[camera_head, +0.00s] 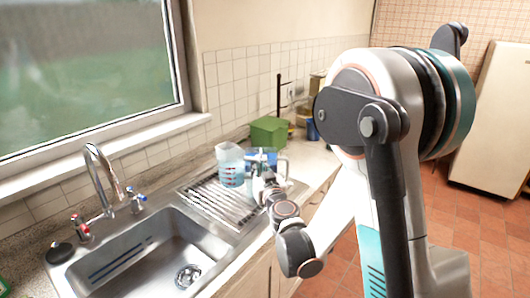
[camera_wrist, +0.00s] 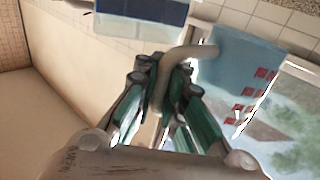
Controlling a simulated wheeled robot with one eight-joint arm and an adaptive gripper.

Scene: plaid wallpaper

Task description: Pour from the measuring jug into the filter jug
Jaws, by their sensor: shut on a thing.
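The measuring jug (camera_head: 230,166) is translucent light blue with red markings. It is roughly upright, over the ribbed draining board. In the wrist view the measuring jug (camera_wrist: 240,65) is at right, and its handle runs between my fingers. My gripper (camera_wrist: 166,75) is shut on that handle; in the head view my gripper (camera_head: 262,184) is small and partly hidden by my arm. A blue and clear container, which looks like the filter jug (camera_head: 264,156), stands just right of and behind the measuring jug. It also shows at the top of the wrist view (camera_wrist: 140,16). Its lower part is hidden.
The sink (camera_head: 150,255) with its tap (camera_head: 104,180) is at left. A green box (camera_head: 268,131) and a small blue item (camera_head: 312,130) stand at the back of the counter. The tiled wall and window are close behind. Open floor is at right.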

